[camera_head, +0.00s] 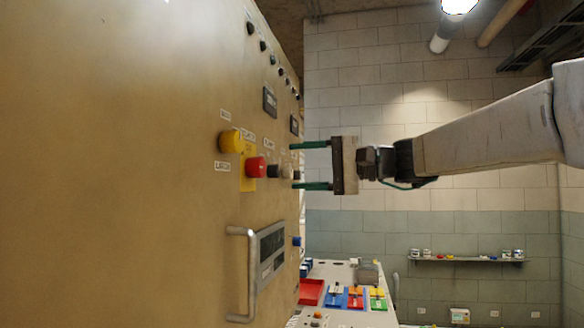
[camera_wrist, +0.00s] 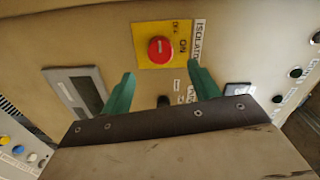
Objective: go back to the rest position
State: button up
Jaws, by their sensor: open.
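My gripper (camera_head: 312,165) is open and empty, with two green fingers set wide apart. It faces the tan control panel (camera_head: 120,160) from the right in the head view. In the wrist view my gripper (camera_wrist: 162,90) points at the panel, and a red knob (camera_wrist: 160,49) on a yellow plate shows beyond and between the fingertips. The red knob (camera_head: 256,167) also shows in the head view, to the left of the fingers. I cannot tell the exact gap between fingertips and panel.
A yellow knob (camera_head: 231,141), a metal handle (camera_head: 240,275) and a display (camera_head: 270,258) are on the panel. Below stands a bench with a red tray (camera_head: 311,292) and colored blocks. A shelf (camera_head: 468,260) hangs on the back wall.

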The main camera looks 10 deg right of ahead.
dwell(0.4)
jog(key=s+d+f+g+h, duration=0.2)
jog(key=s+f+h, duration=0.3)
jog(key=f, duration=0.6)
jog(key=s+d+f+g+h, duration=0.25)
jog(key=s+f, duration=0.45)
jog(key=f, duration=0.4)
jog(key=s+d+f+n+h, duration=0.1)
jog(key=s+d+f+h, duration=0.3)
jog(key=s+d+f, duration=0.2)
jog(key=s+d+f+n+h, duration=0.1)
jog(key=s+d+f+h, duration=0.4)
jog(key=s, duration=0.8)
notch_tip(320, 180, down, 5)
jog(key=shift+s+d+r, duration=0.15)
jog(key=shift+s+d, duration=0.2)
jog(key=shift+d, duration=0.7)
jog(key=shift+s+a+r, duration=0.15)
jog(key=shift+r, duration=0.1)
jog(key=shift+c, duration=0.3)
